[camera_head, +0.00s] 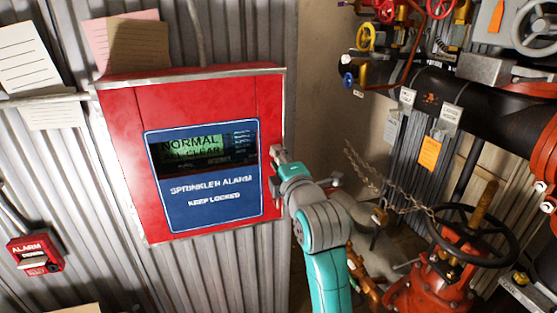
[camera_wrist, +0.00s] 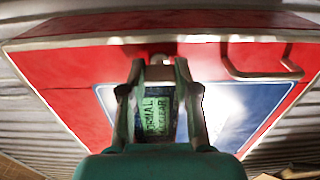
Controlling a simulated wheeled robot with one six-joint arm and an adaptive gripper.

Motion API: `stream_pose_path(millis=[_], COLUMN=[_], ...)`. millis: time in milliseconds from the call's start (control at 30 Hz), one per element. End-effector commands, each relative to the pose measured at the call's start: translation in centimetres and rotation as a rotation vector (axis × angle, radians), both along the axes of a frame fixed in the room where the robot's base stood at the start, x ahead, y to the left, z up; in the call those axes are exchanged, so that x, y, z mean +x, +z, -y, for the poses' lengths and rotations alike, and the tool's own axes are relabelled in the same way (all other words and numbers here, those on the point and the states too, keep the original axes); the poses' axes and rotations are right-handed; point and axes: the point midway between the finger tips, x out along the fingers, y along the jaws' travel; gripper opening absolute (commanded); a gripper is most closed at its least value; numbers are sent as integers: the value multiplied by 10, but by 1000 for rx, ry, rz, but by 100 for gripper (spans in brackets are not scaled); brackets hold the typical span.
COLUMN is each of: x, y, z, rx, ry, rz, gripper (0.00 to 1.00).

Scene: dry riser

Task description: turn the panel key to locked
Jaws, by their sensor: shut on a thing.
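The red sprinkler alarm panel (camera_head: 120,125) hangs on the corrugated wall, with a blue plate (camera_head: 160,212) reading "SPRINKLER ALARM KEEP LOCKED" and a green display (camera_head: 190,146) showing "NORMAL". My gripper (camera_head: 279,156) is at the panel's right edge. In the wrist view my gripper (camera_wrist: 158,68) is shut at the panel's edge, with a small metal piece, apparently the panel key (camera_wrist: 159,59), at its fingertips. The key is mostly hidden by the fingers, so its turn angle cannot be read. In the head view my gripper hides it.
A metal handle (camera_wrist: 262,72) stands out from the panel edge beside my gripper. A red alarm box (camera_head: 37,255) is at lower left. Pipes, a black handwheel (camera_head: 473,235) and a chain (camera_head: 385,190) crowd the right side.

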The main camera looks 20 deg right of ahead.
Motion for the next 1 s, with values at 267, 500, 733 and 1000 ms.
stream_pose_path(millis=[267, 500, 733, 1000], x=[0, 0, 0, -11], y=[-1, -1, -1, -1], z=[-1, -1, 0, 0], rx=[-10, -9, -8, -8], ry=[1, 1, 1, 0], rz=[-2, -2, -1, 0], gripper=[0, 46, 56, 56])
